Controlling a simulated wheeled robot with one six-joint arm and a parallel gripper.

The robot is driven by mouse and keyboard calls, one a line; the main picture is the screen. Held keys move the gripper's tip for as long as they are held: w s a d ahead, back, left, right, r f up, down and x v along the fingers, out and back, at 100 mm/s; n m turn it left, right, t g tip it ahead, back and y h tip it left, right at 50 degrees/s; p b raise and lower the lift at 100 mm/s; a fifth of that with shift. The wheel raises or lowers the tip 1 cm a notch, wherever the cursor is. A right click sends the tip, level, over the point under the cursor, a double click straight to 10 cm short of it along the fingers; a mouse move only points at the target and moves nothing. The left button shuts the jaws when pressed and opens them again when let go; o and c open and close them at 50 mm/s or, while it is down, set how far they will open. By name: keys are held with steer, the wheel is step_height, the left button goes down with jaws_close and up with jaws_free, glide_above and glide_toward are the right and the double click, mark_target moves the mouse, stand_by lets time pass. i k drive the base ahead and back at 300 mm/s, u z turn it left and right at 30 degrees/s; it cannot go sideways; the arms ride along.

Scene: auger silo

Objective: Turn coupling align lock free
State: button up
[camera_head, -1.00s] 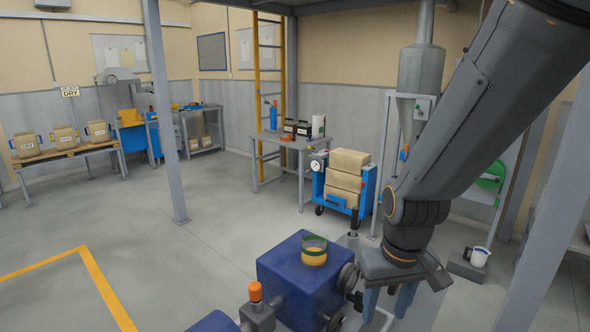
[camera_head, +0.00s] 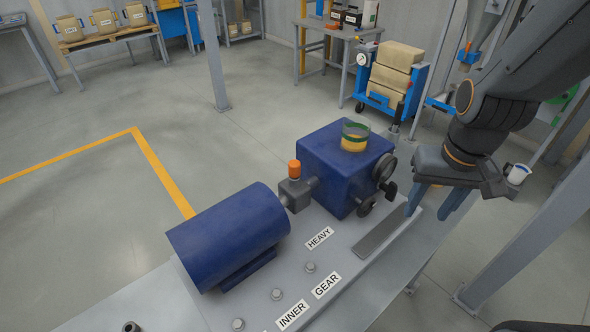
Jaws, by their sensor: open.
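A blue motor (camera_head: 225,235) and a blue gearbox (camera_head: 338,165) sit on a grey bench. Between them is a small grey coupling block (camera_head: 294,195) with an orange cap (camera_head: 294,169) on top. I cannot tell which part is the align lock. A dark handwheel (camera_head: 384,168) and dark knobs (camera_head: 368,206) are on the gearbox's right side. My gripper (camera_head: 437,203) points down to the right of the gearbox, its two blue fingers apart and empty. It is apart from the coupling block.
A clear cup with a green band and amber contents (camera_head: 354,136) is on the gearbox. Labels HEAVY (camera_head: 319,238), GEAR (camera_head: 325,285) and INNER (camera_head: 291,316) lie on the bench. A grey post (camera_head: 530,225) stands at right. The floor at left is clear.

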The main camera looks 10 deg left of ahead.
mark_target(391, 189)
steer(key=u, duration=1.45)
steer(key=k, duration=0.7)
steer(key=z, duration=1)
